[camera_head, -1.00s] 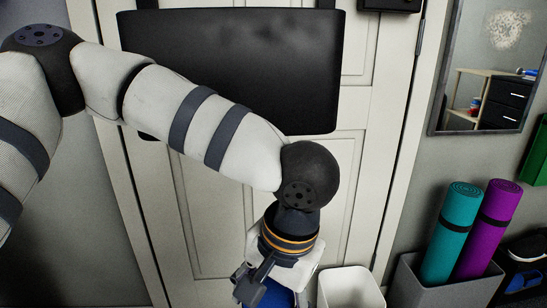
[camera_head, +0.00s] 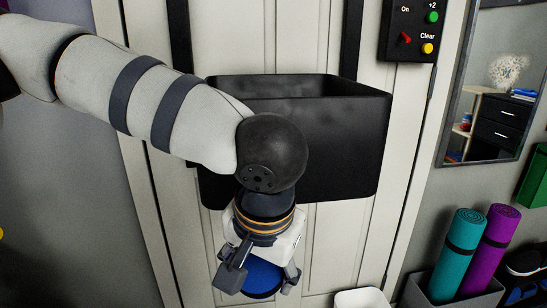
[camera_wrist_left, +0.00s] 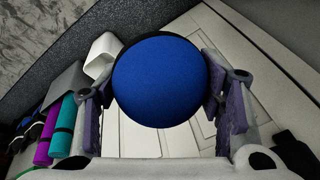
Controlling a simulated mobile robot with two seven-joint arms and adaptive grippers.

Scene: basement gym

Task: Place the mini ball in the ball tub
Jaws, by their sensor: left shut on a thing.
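My left gripper (camera_head: 257,281) is shut on the blue mini ball (camera_head: 264,277), with a finger on each side of it. The ball fills the middle of the left wrist view (camera_wrist_left: 159,80), where a dark band shows along its upper edge. The ball tub seems to be the black open-topped bin (camera_head: 345,140) hung on the white door. My left wrist and forearm cover the bin's left part in the head view. The gripper and ball are below the bin's rim, lower in the picture than its bottom edge. My right gripper is not in view.
A control panel (camera_head: 411,30) with a red switch and buttons is at upper right. A white bin (camera_head: 362,299) stands low beside the door. A grey box (camera_head: 425,295) holds teal (camera_head: 459,255) and purple (camera_head: 492,240) rolled mats. A mirror (camera_head: 496,95) hangs on the right.

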